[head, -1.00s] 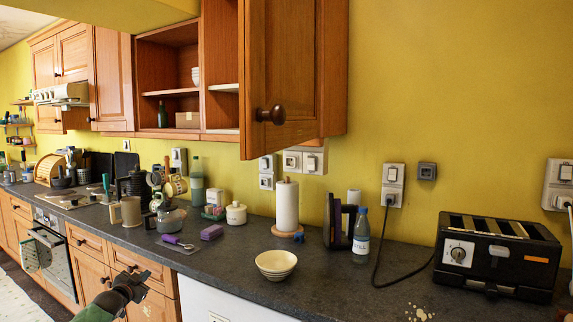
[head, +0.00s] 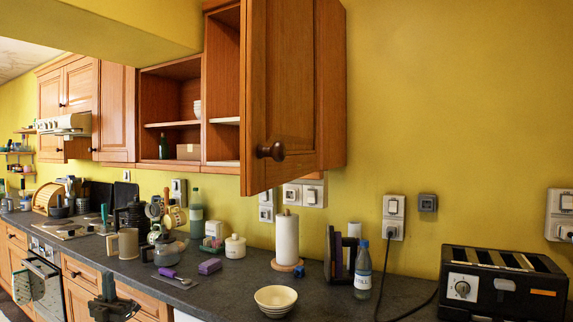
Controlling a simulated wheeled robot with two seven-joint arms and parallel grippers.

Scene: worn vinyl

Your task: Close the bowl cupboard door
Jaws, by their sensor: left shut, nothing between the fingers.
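The wooden wall cupboard (head: 222,85) stands open, with stacked white bowls (head: 197,108) on a shelf inside. Its door (head: 283,90) is swung out toward me, with a dark round knob (head: 270,151) low on its panel. My left gripper (head: 109,282) is at the bottom left, in front of the base cupboards. It is shut and empty, well below and left of the door, not touching it. My right gripper is out of view.
The dark countertop (head: 225,290) runs below, holding a striped bowl (head: 276,300), a paper towel roll (head: 286,240), a bottle (head: 362,270) and a black toaster (head: 500,285). Air around the open door is clear.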

